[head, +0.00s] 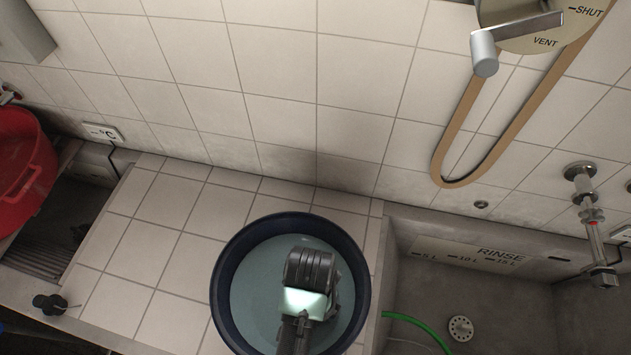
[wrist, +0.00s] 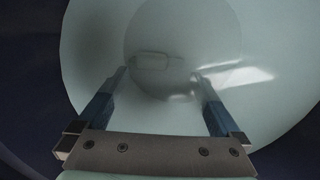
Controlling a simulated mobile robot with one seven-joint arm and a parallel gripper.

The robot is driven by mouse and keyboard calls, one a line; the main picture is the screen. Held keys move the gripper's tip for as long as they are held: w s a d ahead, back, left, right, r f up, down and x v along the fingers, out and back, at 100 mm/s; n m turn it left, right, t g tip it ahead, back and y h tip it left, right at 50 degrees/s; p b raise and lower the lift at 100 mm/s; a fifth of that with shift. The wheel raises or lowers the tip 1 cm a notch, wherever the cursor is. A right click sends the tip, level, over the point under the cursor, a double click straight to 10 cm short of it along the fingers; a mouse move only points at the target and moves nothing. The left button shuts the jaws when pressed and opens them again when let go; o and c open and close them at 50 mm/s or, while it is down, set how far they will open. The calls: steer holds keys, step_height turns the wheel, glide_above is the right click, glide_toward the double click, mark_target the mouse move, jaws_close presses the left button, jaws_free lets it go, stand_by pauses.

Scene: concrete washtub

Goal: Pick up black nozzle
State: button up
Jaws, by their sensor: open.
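My gripper (wrist: 157,77) is open and empty in the wrist view, with its two blue fingers apart and pointing down into a dark blue tub (head: 221,277) of pale, cloudy water. In the head view my wrist covers the middle of the tub and hides the fingers. A faint, rounded rectangular outline (wrist: 150,61) shows between and beyond the fingertips; I cannot tell what it is. No black nozzle shows clearly between the fingers. A small black piece (head: 50,304) lies on the tiled ledge at the lower left, apart from my gripper; I cannot tell whether it is the nozzle.
A concrete sink (head: 520,315) with a drain (head: 461,328) and a green hose (head: 408,319) lies right of the tub. A metal tap (head: 590,215) hangs over it. A red basin (head: 22,160) stands at far left. The tiled ledge (head: 150,235) left of the tub is mostly clear.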

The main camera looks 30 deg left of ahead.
steer(key=shift+f, duration=2.6)
steer(key=c, duration=1)
